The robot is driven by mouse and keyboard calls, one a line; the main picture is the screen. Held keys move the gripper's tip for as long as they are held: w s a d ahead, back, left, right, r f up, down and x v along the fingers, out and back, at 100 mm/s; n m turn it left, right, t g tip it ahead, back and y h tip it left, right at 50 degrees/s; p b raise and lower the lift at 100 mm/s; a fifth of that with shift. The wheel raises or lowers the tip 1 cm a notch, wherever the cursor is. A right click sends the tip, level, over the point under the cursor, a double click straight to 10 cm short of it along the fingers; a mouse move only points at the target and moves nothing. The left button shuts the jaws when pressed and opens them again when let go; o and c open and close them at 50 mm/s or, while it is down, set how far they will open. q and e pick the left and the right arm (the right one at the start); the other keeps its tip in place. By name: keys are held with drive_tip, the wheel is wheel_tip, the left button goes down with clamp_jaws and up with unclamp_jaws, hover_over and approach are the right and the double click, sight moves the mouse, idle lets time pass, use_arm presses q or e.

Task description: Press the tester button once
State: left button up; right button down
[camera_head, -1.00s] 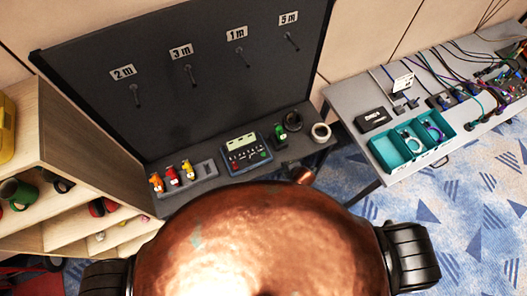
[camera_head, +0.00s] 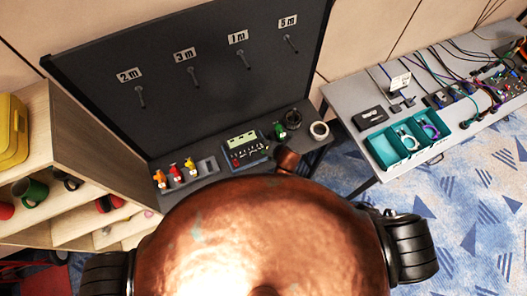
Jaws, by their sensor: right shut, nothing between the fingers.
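The tester (camera_head: 245,152) is a dark box with a pale green display and rows of small buttons, on the ledge under the dark board. Its single buttons are too small to tell apart. A copper end of my right arm, with my right gripper (camera_head: 279,151), reaches the tester's right front corner from behind my copper body. The gripper is shut and empty, and mostly hidden. I cannot tell whether it touches the tester. My left gripper is not in view.
A tray of coloured connectors (camera_head: 178,173) lies left of the tester. A shelf (camera_head: 95,150) stands left; a grey table (camera_head: 345,108) with teal bins (camera_head: 384,152) stands right.

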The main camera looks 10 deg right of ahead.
drive_tip(key=shift+f, duration=0.15)
wheel_tip(320, 180, down, 7)
drive_tip(key=b, duration=0.7)
drive_tip(key=shift+f, duration=0.15)
drive_tip(key=shift+f+b, duration=0.45)
drive_tip(key=shift+f, duration=0.15)
drive_tip(key=shift+f, duration=0.1)
idle(0.4)
drive_tip(key=shift+f, duration=0.35)
drive_tip(key=shift+f+b, duration=0.35)
idle(0.6)
drive_tip(key=shift+r, duration=0.1)
drive_tip(key=shift+r+p, duration=0.7)
drive_tip(key=shift+p, duration=0.25)
